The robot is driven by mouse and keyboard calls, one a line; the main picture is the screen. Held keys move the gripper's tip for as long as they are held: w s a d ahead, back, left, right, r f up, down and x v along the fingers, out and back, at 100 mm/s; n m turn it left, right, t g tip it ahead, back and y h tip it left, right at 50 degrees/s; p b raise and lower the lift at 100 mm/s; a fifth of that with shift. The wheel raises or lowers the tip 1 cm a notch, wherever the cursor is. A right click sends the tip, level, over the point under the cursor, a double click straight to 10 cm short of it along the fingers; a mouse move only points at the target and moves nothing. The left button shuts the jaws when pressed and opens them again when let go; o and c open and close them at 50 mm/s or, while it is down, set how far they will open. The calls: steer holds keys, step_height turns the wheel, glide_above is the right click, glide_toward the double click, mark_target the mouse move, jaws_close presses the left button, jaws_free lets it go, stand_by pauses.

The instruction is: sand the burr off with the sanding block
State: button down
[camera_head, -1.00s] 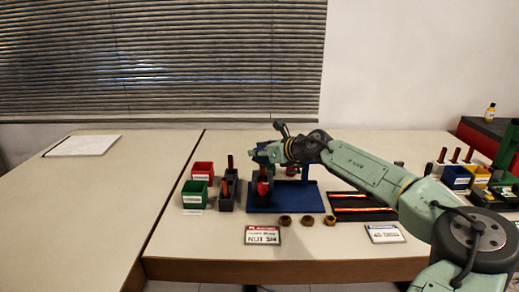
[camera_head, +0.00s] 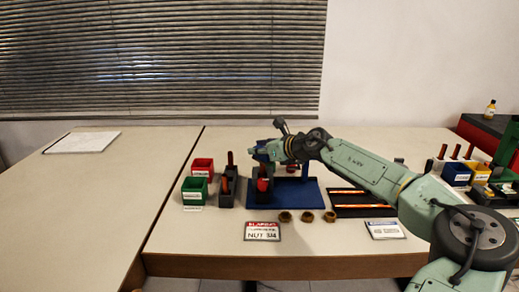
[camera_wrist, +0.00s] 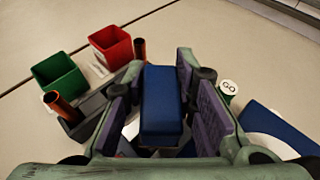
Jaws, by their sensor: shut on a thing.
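My gripper (camera_head: 263,165) is over the left part of the blue base plate (camera_head: 312,203), beside the black gauge holders. In the wrist view my gripper (camera_wrist: 162,90) is shut on a blue block (camera_wrist: 162,115), which looks like the sanding block, between its purple pads. No burr can be made out. The lower side of the block is hidden.
Left of my gripper stand a red bin (camera_head: 203,166), a green bin (camera_head: 194,190) and a holder with an orange-handled gauge (camera_head: 226,188). A round GO end (camera_wrist: 228,88) sits close to the right finger. A sign (camera_head: 262,232) lies in front. The left table is mostly clear.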

steer(key=shift+f, duration=0.35)
steer(key=shift+s, duration=0.1)
steer(key=shift+s+d, duration=0.5)
steer(key=shift+d, duration=0.05)
steer(key=shift+f, duration=0.1)
steer(key=shift+w, duration=0.1)
steer(key=shift+w+a, duration=1)
steer(key=shift+a, duration=0.1)
steer(key=shift+s, duration=0.1)
steer(key=shift+s+d+f+b, duration=0.1)
steer(key=shift+s+d+b, duration=0.3)
steer(key=shift+s+d, duration=0.7)
